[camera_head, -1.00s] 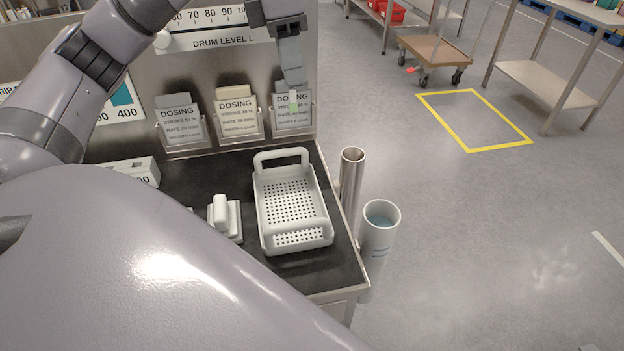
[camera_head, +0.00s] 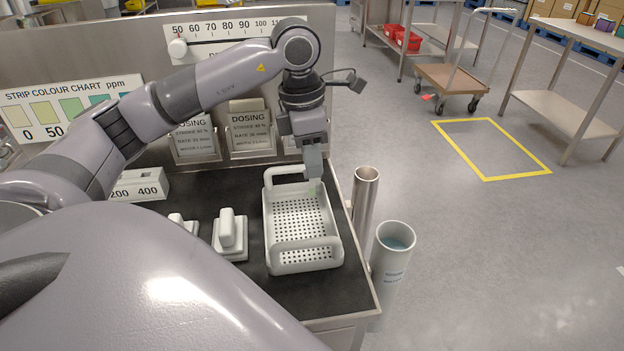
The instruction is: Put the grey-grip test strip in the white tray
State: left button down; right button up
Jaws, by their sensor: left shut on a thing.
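The white tray (camera_head: 270,232) has a perforated floor and a raised handle at each end. It sits on the dark bench top in front of the dosing cards. My left gripper (camera_head: 312,147) points down over the tray's far right part. The fingertips are partly hidden by the wrist and grip. My right gripper is out of view.
White blocks with upright handles (camera_head: 228,230) stand left of the tray. A steel tube (camera_head: 364,200) and a white cylinder with blue liquid (camera_head: 391,262) stand at the bench's right edge. Dosing cards (camera_head: 250,130) and a colour chart (camera_head: 62,108) are behind.

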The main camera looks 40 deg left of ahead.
aim_at(312, 180)
pick_arm(q)
jog(key=shift+f, duration=2.4)
jog(key=shift+f, duration=0.15)
jog(key=c, duration=1)
grip_release()
jog(key=r, duration=0.8)
jog(key=s+a+r, duration=0.1)
jog(key=r, duration=0.3)
jog(key=shift+r, duration=0.15)
jog(key=shift+s, duration=0.1)
